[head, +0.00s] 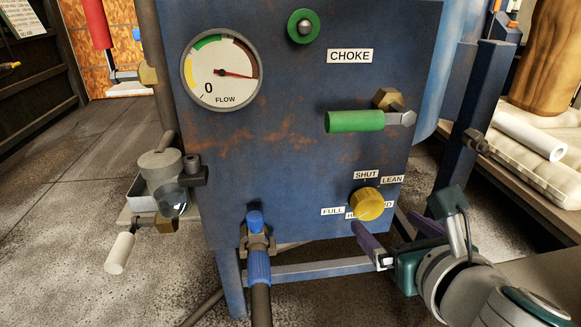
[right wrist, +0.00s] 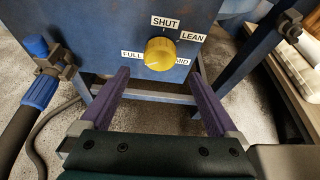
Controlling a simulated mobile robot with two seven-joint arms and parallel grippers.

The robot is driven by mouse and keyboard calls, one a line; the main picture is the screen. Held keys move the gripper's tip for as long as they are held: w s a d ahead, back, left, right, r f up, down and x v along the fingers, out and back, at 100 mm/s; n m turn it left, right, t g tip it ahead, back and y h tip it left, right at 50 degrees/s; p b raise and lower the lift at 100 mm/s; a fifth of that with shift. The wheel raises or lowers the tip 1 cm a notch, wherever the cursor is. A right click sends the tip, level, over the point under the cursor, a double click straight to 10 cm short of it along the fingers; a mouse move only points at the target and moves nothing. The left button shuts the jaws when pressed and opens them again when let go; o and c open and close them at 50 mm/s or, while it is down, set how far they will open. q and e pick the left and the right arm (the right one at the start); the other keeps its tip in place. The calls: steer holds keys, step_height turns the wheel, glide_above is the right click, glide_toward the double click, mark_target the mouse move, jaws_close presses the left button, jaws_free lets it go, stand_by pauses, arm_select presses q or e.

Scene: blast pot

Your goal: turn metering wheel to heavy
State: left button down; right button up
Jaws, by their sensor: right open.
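The yellow metering wheel (head: 367,204) sits low on the right of the blue panel (head: 290,170). Labels SHUT, LEAN and FULL show around it; the lower labels are partly hidden behind the wheel. In the right wrist view the wheel (right wrist: 159,54) is ahead, between and beyond the fingers, with a faint mark on its face. My right gripper (head: 395,232) is open, with purple fingers, just below and right of the wheel, apart from it. It also shows in the right wrist view (right wrist: 162,98), with nothing between its fingers. My left gripper is not in view.
Above the wheel is a green choke handle (head: 356,121). A flow gauge (head: 222,69) is at upper left. A blue-handled valve with a hose (head: 258,262) stands left of the wheel. A blue frame leg (head: 476,120) rises to the right, near my right arm.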

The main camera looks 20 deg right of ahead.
mark_target(371, 210)
steer(key=shift+w+d+f+b, duration=0.15)
steer(key=shift+w+f+b, duration=0.3)
steer(key=shift+w+f, duration=0.1)
steer(key=shift+w+d+f+b, duration=0.15)
steer(key=shift+w+f+b, duration=0.3)
steer(key=shift+w, duration=0.1)
steer(key=x, duration=0.1)
steer(key=b+x, duration=0.1)
steer(key=x, duration=0.1)
steer(key=b+x, duration=0.1)
steer(key=shift+w+d+r, duration=0.15)
steer(key=shift+w+r, duration=0.15)
steer(key=shift+w, duration=0.05)
steer(key=shift+w+f, duration=0.1)
steer(key=shift+w, duration=0.1)
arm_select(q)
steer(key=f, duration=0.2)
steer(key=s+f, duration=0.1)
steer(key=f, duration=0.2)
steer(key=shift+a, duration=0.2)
arm_select(e)
steer(key=shift+w+d, duration=0.1)
steer(key=shift+c, duration=0.2)
steer(key=shift+c, duration=0.7)
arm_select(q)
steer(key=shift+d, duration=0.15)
arm_select(e)
steer(key=c, duration=1.2)
